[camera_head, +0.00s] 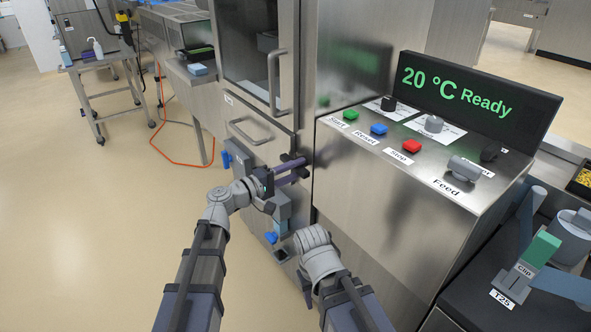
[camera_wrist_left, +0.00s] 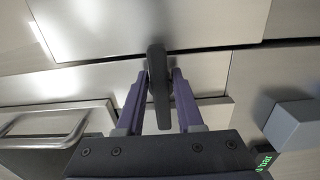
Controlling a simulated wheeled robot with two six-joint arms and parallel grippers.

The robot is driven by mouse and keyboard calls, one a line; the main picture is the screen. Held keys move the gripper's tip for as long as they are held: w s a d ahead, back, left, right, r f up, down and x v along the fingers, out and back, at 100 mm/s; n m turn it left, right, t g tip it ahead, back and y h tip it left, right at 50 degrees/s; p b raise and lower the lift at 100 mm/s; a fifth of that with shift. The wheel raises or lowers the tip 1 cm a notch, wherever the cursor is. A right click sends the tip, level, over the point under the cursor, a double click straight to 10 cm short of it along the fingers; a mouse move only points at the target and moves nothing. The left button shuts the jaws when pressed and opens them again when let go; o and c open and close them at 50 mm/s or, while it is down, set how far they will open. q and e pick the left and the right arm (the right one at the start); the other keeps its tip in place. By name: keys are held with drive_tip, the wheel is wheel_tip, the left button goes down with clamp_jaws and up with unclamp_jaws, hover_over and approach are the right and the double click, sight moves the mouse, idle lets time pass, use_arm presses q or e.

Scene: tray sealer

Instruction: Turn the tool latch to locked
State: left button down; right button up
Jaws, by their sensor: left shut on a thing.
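The tool latch shows in the head view as a dark handle (camera_head: 292,159) on the front of the steel machine, below the glass door. In the left wrist view it is a dark grey bar (camera_wrist_left: 158,80), nearly upright in the picture, between two purple fingers. My left gripper (camera_head: 291,173) is shut on this bar; its fingers also show in the left wrist view (camera_wrist_left: 159,100). The fingers cover part of the latch in the head view, and no lock marking is readable. My right arm's wrist shows low in the head view, but its fingers are hidden.
A bar handle (camera_head: 255,139) is to the left. The control panel (camera_head: 425,145) with coloured buttons is at the right, with a display (camera_head: 470,95) reading 20 °C Ready. Floor at left is clear.

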use_arm(q)
drive_tip(key=shift+w+a, duration=0.2)
drive_tip(key=c, duration=0.7)
unclamp_jaws()
drive_tip(key=shift+v, duration=3.9)
drive_tip(key=shift+d+f, duration=0.1)
